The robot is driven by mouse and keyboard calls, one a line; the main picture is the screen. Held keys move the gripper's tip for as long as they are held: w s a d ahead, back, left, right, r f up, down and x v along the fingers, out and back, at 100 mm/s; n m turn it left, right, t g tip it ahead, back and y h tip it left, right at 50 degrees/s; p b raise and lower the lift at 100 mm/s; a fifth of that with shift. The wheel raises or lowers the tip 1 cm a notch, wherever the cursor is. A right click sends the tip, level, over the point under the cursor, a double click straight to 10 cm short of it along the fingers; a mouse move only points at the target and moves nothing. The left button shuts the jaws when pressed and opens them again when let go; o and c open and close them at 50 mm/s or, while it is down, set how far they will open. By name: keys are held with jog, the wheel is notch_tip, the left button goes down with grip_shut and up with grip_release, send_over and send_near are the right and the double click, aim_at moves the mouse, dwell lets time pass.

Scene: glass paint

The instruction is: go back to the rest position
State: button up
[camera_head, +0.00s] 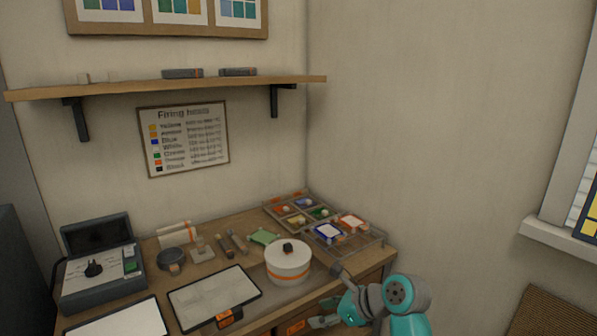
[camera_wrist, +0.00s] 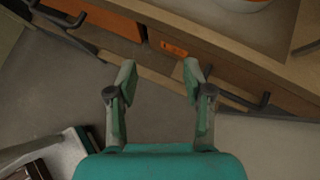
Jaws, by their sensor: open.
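My gripper (camera_wrist: 157,75) is open and empty in the wrist view, its two fingers apart with nothing between them. Beyond the fingers are the grey floor and the front of the wooden desk (camera_wrist: 232,60). My teal arm comes in from the lower right.
The desk (camera_head: 250,300) holds a white round pot (camera_head: 288,266) with an orange band, a wire rack (camera_head: 362,241) with coloured pieces, a framed panel (camera_head: 212,294) and an open grey case (camera_head: 102,285). A drawer handle (camera_wrist: 250,103) juts out near my fingers.

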jog(key=s+d+f+n+t+h, duration=0.2)
jog(key=s+f+n, duration=0.1)
jog(key=s+f, duration=0.6)
jog(key=s+d+f+n+t+h, duration=0.1)
jog(key=s+d+f+n+t, duration=0.15)
jog(key=s+f, duration=0.65)
jog(key=s+d+f+n+t+h, duration=0.1)
jog(key=s+d+f+n+h, duration=0.15)
jog(key=s+f, duration=0.35)
jog(key=s+d+r+n+t+h, duration=0.1)
jog(key=s+r+n, duration=0.4)
jog(key=s, duration=0.4)
jog(key=s+d+r+n+t+h, duration=0.1)
jog(key=s+r+n, duration=0.4)
jog(key=s, duration=0.5)
jog(key=s+d+r+n+t+h, duration=0.1)
jog(key=s+r+n, duration=0.4)
jog(key=s, duration=0.5)
jog(key=shift+s+d+r+n+t, duration=0.2)
jog(key=shift+d+r+n+t, duration=0.3)
jog(key=shift+d, duration=0.7)
jog(key=shift+r, duration=0.15)
